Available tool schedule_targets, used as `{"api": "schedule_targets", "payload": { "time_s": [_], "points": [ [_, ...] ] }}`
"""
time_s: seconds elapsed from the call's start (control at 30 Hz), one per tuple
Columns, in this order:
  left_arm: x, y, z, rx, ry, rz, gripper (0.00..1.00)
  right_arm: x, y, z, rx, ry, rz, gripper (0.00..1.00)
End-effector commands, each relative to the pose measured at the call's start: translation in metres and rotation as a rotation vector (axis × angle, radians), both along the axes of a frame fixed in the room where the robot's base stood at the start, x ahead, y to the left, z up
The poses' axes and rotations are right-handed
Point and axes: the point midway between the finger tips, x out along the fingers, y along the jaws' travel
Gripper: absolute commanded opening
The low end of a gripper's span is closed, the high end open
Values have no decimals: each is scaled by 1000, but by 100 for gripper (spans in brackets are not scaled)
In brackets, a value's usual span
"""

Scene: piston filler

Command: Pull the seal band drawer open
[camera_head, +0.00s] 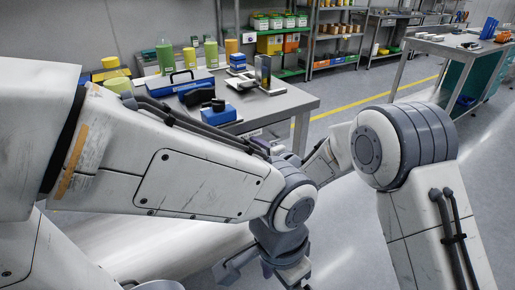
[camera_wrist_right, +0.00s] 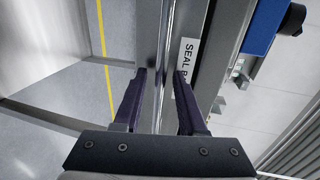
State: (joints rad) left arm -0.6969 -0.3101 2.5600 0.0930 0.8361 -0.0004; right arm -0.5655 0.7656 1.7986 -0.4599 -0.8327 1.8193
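The seal band drawer front (camera_wrist_right: 203,45) shows in the right wrist view, with a white label (camera_wrist_right: 186,62) reading "SEAL BA" before a finger covers the rest. A shiny metal bar (camera_wrist_right: 163,45), seemingly its handle, runs between the fingers of my right gripper (camera_wrist_right: 160,78). The fingers are apart, with a visible gap beside the bar. In the head view the right gripper is mostly hidden behind my left arm, by the table's front corner. My left gripper (camera_head: 268,272) hangs low at the bottom edge, partly cut off and away from the drawer.
The grey table (camera_head: 290,100) carries a blue toolbox (camera_head: 180,82), a dark upright device (camera_head: 262,70) and green and yellow containers (camera_head: 165,55). Shelves stand behind. Another table (camera_head: 455,50) is at the right. Open floor with a yellow line (camera_head: 350,105) lies between.

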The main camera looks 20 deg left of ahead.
Motion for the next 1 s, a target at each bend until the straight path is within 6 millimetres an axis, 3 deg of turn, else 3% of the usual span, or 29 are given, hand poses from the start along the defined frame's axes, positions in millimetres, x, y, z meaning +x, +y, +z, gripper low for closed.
{"api": "schedule_targets", "payload": {
  "time_s": [0.03, 0.1, 1.0],
  "points": [
    [0, 0, 0, 0, 0, 0, 100, 0, 0, 0, 0, 0, 0, 18],
    [0, 0, 0, 0, 0, 0, 100, 0, 0, 0, 0, 0, 0, 0],
    [0, 0, 0, 0, 0, 0, 100, 0, -1, 0, -1, 0, -1, 0]
  ]
}}
